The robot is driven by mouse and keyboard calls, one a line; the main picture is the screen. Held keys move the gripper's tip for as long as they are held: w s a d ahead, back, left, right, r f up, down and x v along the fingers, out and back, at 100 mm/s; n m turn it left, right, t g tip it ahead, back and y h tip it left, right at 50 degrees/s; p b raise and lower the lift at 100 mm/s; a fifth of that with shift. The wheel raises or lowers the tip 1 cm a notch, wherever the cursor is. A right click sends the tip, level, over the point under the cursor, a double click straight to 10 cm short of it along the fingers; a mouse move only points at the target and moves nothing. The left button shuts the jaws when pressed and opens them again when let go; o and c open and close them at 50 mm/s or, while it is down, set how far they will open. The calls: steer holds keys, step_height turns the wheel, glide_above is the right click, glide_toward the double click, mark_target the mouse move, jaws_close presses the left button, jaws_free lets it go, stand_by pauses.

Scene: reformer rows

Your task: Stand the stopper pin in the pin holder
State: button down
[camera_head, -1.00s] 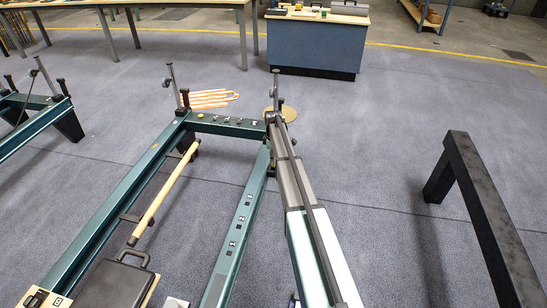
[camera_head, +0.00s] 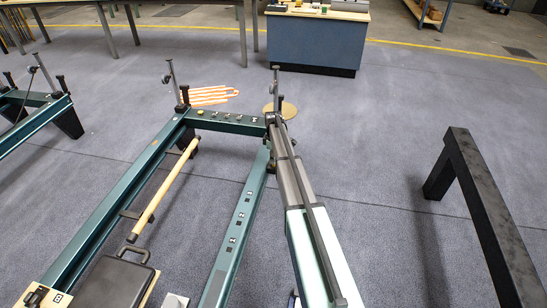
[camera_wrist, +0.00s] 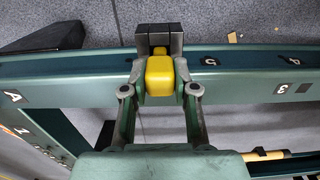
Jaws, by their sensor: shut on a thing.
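In the head view my arm reaches the far right corner of the green frame (camera_head: 232,123), where the gripper is too small to read. I cannot make out the pin holder with certainty.
Upright posts stand at the frame's far corners, one on the left (camera_head: 173,80). A black beam (camera_head: 480,200) stands on the right. A blue desk (camera_head: 315,42) with small items is at the back. Open floor lies between.

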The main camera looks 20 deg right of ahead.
steer(key=shift+f, duration=1.05)
steer(key=c, duration=0.8)
jaws_free()
steer(key=shift+r, duration=0.1)
step_height(320, 180, up, 12)
steer(key=shift+f, duration=0.1)
